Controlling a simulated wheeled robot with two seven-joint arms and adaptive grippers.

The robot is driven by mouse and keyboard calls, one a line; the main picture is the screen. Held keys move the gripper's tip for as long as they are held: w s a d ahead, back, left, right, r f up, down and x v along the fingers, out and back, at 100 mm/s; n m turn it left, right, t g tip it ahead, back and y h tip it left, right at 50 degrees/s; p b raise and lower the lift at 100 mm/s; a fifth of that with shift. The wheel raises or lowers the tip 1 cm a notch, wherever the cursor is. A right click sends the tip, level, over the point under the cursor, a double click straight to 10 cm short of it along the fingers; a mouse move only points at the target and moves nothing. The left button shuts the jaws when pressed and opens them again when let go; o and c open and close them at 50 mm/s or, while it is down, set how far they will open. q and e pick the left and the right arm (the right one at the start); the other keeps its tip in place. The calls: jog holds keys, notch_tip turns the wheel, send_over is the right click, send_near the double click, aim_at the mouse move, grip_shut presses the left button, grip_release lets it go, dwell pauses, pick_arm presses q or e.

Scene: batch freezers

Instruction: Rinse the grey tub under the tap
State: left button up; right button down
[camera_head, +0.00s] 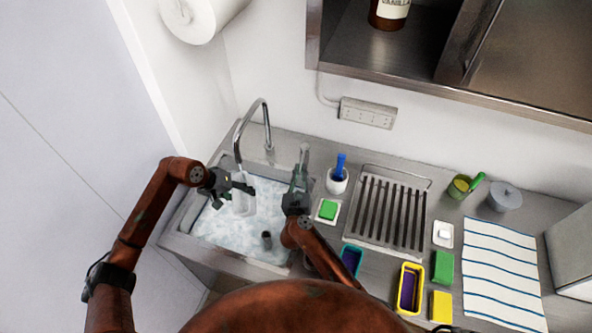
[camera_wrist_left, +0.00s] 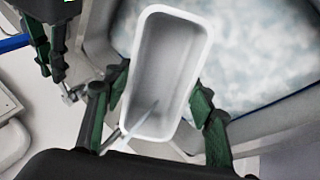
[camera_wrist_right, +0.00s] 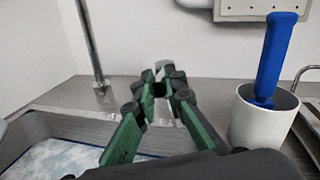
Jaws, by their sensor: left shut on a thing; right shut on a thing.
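The grey tub (camera_head: 244,204), pale and open-topped, is held over the foamy water of the sink, below the spout of the tap (camera_head: 262,103). My left gripper (camera_head: 238,186) is shut on it, with a finger on each side in the left wrist view (camera_wrist_left: 162,100). A thin stream of water runs into the tub (camera_wrist_left: 168,65), whose inside looks pale and clean. My right gripper (camera_head: 299,178) is at the sink's back right corner, shut on a grey upright piece (camera_head: 304,151), apparently the tap lever. Its fingers hide most of this piece in the right wrist view (camera_wrist_right: 163,88).
A white cup (camera_head: 338,183) with a blue brush and a green sponge (camera_head: 328,209) stand right of the sink. Beyond are a slotted drain rack (camera_head: 365,215), a teal tub (camera_head: 351,257), a yellow tub (camera_head: 402,288) and a striped towel (camera_head: 500,270). A dark cylinder (camera_head: 267,240) stands in the sink.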

jog(key=shift+d+f, duration=0.1)
jog(key=c, duration=2)
grip_release()
jog(key=shift+s, duration=0.1)
jog(key=s, duration=0.4)
jog(key=s+a, duration=0.1)
jog(key=s, duration=0.6)
jog(key=shift+s+a, duration=0.35)
